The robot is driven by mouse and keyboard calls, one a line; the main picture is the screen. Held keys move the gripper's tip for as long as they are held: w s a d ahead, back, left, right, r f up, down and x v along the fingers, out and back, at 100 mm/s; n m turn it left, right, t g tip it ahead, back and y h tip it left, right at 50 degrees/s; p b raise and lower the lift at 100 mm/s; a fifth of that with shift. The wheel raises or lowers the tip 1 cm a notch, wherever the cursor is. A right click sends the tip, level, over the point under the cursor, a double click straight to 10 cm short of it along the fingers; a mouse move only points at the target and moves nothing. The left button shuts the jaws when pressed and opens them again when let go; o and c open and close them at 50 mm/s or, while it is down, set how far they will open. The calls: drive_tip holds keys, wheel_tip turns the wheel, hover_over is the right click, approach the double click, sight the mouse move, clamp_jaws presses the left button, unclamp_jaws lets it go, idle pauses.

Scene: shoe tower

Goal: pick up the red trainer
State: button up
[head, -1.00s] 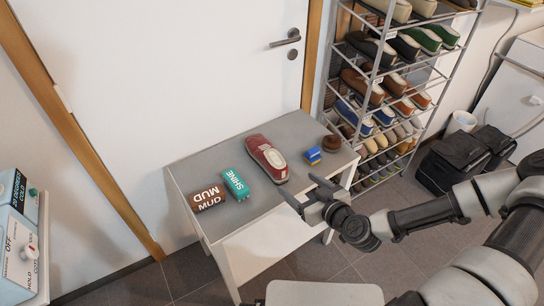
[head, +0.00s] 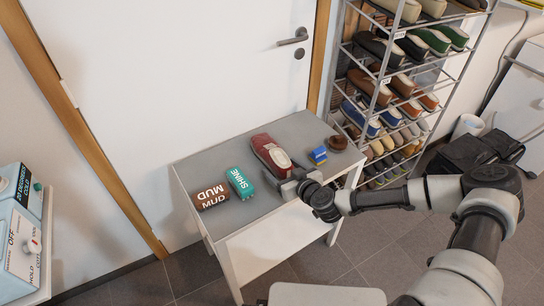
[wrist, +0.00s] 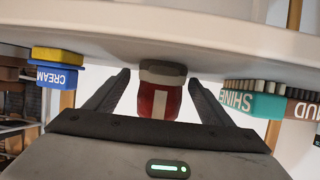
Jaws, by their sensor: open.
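In the wrist view, where the scene appears upside down, the trainer (wrist: 160,100) shows between my two fingers. My gripper (head: 289,182) is open at the table's front edge, at the trainer's near end. In the wrist view my gripper (wrist: 158,78) has a clear gap on each side of the trainer, and I see no contact. The fingertips are partly hidden in the head view.
A full shoe rack (head: 349,75) stands behind right.

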drive_tip(key=shift+c, duration=0.4)
drive_tip(key=c, duration=1.3)
